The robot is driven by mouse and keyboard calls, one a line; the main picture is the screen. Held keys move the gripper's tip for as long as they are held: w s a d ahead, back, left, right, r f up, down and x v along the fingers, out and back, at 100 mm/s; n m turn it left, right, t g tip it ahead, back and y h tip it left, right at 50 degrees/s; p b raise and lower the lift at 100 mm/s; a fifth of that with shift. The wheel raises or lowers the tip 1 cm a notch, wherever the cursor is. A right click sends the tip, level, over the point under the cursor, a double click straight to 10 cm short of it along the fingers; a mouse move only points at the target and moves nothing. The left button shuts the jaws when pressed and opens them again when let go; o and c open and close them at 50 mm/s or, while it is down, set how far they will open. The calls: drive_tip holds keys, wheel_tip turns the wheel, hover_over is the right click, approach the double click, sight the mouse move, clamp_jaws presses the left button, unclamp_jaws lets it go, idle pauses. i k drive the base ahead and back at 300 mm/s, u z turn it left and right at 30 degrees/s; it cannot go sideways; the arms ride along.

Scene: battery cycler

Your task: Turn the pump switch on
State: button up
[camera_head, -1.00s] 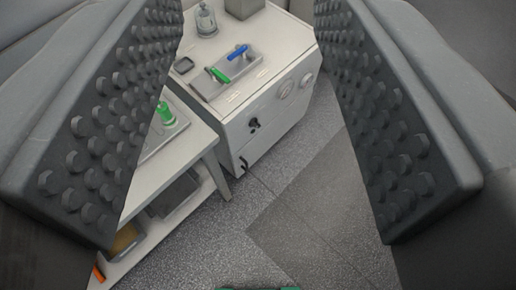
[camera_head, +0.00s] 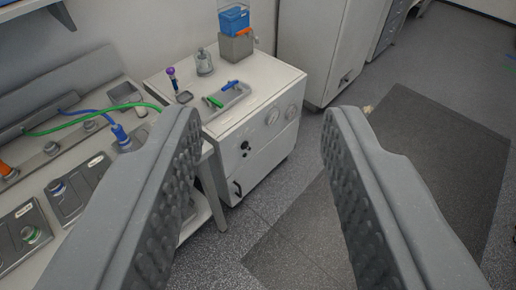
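A white cabinet (camera_head: 222,134) stands beyond my fingers in the head camera view. Its front panel carries a small black knob or switch (camera_head: 245,146) and two round gauges (camera_head: 272,117) (camera_head: 291,111). No label is readable, so I cannot tell for sure that the black knob is the pump switch. My gripper (camera_head: 262,118) is wide open and empty, with one studded grey finger on each side. The cabinet front shows between the fingers, and they appear well apart from it. A black handle (camera_head: 237,187) sits low on the front.
A tray (camera_head: 228,98) with green and blue items, a glass bottle (camera_head: 204,62) and a blue container (camera_head: 234,18) stand on the cabinet. A bench with cyclers (camera_head: 75,190) and cables is at left. A tall cabinet (camera_head: 310,50) stands behind. The floor at right is clear.

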sight(244, 145)
drive_tip(key=z, duration=0.5)
drive_tip(key=i, duration=1.5)
drive_tip(key=u, duration=0.35)
